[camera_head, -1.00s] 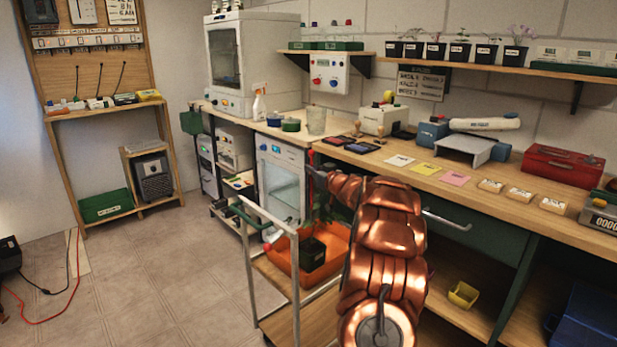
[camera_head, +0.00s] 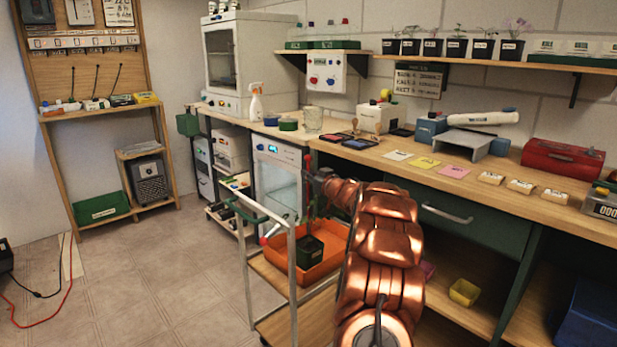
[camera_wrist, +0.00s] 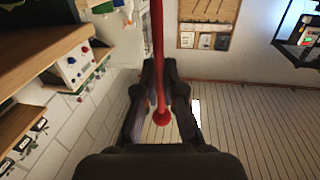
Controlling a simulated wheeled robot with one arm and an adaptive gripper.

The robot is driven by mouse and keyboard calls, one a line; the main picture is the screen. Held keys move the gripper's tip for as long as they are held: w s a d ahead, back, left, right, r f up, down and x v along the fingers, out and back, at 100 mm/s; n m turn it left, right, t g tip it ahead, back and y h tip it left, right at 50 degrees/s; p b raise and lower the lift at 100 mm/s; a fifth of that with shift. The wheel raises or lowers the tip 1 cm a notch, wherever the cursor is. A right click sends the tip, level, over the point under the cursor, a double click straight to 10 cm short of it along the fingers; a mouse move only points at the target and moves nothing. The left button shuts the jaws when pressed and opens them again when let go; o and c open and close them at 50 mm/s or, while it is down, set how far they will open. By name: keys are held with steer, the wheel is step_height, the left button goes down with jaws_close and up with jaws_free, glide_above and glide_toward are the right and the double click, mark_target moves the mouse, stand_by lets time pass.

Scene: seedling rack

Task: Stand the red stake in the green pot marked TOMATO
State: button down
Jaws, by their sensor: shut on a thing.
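My gripper (camera_wrist: 159,78) is shut on the red stake (camera_wrist: 158,35), which runs between its dark fingers in the wrist view. The stake's rounded red end shows just past the fingers. In the head view the gripper (camera_head: 313,182) is small, and the stake (camera_head: 308,165) looks upright, directly above a dark green pot (camera_head: 310,252). The pot stands in an orange tray (camera_head: 280,262) on the trolley. I cannot tell whether the stake's lower end is inside the pot. Any marking on the pot is too small to read.
The trolley's metal frame and green handle (camera_head: 249,212) stand left of the tray. The workbench (camera_head: 400,172) with cards and a red toolbox (camera_head: 563,160) runs behind my arm. Black seedling pots (camera_head: 456,47) line the wall shelf. The floor at left is mostly clear.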

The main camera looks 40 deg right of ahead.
steer(key=shift+f+b, duration=2.05)
steer(key=shift+f, duration=2.65)
steer(key=c, duration=1.2)
jaws_free()
steer(key=shift+s, duration=0.1)
steer(key=s, duration=0.4)
steer(key=s+a, duration=0.1)
steer(key=s, duration=0.2)
steer(key=s+a, duration=0.1)
steer(key=s, duration=0.3)
steer(key=shift+s+a+r, duration=0.1)
steer(key=shift+s+r, duration=0.05)
steer(key=shift+s, duration=0.15)
